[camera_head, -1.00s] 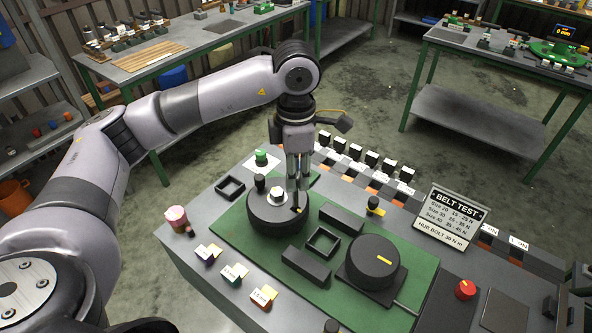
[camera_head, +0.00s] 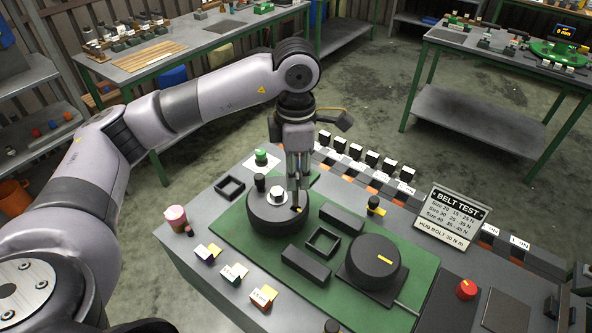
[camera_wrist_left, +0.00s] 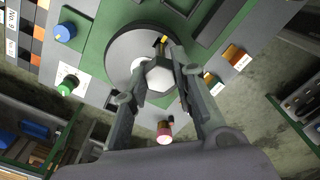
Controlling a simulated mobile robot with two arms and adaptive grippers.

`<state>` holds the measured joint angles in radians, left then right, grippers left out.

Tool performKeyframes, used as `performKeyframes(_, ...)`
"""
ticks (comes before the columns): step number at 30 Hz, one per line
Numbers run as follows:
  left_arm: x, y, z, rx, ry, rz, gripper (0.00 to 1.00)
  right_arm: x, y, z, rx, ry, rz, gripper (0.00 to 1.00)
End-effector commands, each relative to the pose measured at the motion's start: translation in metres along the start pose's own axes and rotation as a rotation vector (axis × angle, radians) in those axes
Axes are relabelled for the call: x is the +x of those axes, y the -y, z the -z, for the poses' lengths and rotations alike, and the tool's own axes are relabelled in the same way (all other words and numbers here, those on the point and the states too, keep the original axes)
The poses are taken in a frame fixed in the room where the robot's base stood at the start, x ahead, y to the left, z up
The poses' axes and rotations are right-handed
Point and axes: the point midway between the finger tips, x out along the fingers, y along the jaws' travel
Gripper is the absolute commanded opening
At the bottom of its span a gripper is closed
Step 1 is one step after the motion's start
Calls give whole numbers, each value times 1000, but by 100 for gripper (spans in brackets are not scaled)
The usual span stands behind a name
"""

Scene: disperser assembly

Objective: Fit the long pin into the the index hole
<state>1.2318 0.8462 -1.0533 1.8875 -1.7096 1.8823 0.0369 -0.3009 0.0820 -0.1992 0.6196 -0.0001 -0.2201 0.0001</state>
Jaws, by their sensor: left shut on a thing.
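My left gripper (camera_head: 299,186) points down over the right part of a round black disc (camera_head: 268,217) on a green mat (camera_head: 228,232). Its fingers are shut on the long pin; in the left wrist view the grey hexagonal end of the pin (camera_wrist_left: 160,75) shows between the fingertips. The pin's lower end is hidden, so I cannot tell whether it is in a hole. A pale hub bolt (camera_head: 277,195) stands at the disc's middle. A yellow mark (camera_head: 298,210) on the disc lies just below the fingertips. The index hole is not clearly visible. My right gripper is not in view.
A black knob (camera_head: 260,182) stands close left of the fingers. A second black drum with a yellow mark (camera_head: 372,261), black blocks (camera_head: 306,263) and a square frame (camera_head: 322,241) are to the right.

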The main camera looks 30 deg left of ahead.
Motion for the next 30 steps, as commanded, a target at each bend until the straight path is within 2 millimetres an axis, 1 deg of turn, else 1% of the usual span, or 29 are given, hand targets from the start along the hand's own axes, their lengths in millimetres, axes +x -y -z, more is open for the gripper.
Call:
performKeyframes(14, 0, 0, 0, 0, 1, -1, 0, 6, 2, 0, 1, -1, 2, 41)
performKeyframes(30, 0, 0, 0, 0, 1, -1, 0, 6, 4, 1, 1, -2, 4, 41)
